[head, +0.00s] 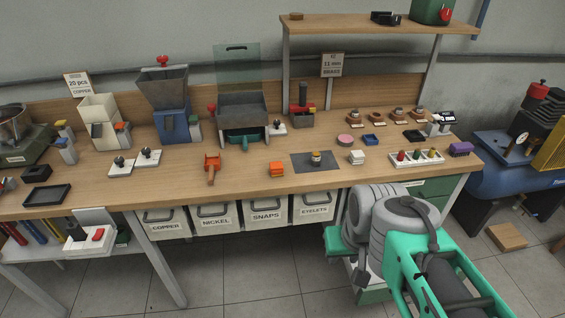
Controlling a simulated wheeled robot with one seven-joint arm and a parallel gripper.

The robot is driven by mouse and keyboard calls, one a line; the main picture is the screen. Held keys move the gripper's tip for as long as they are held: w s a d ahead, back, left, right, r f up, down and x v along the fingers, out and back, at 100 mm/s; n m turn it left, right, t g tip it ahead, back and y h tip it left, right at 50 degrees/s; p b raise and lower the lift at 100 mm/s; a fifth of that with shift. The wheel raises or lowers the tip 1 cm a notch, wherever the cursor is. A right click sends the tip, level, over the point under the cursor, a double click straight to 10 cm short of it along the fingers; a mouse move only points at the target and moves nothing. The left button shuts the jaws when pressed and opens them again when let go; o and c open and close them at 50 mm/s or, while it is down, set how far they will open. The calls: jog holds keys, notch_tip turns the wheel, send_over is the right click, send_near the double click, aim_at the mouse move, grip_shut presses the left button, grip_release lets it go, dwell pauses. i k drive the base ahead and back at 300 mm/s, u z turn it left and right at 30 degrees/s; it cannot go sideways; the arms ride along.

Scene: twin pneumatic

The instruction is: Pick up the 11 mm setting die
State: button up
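Several small dies with metal tops stand on brown bases in a row at the back right of the bench, including one die (379,115) near the row's middle. Their size markings are too small to read, so I cannot tell which is the 11 mm setting die. A sign (332,65) reading "11 mm" and "BRASS" stands behind the bench. A small brass-and-dark piece (316,158) stands upright on the grey mat. My arm reaches in from the lower right, in front of the bench; I cannot make out my gripper's fingers.
The wooden bench (240,174) carries hoppers, a press with a clear guard (238,66), an orange tool (212,167) and a white button tray (416,158). Labelled bins (265,212) hang below. A shelf (375,24) overhangs the back right. A blue compressor (505,170) stands at right.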

aim_at(315, 161)
jog(key=k, duration=0.5)
jog(key=u, duration=0.55)
jog(key=i, duration=1.4)
jog(key=u, duration=0.2)
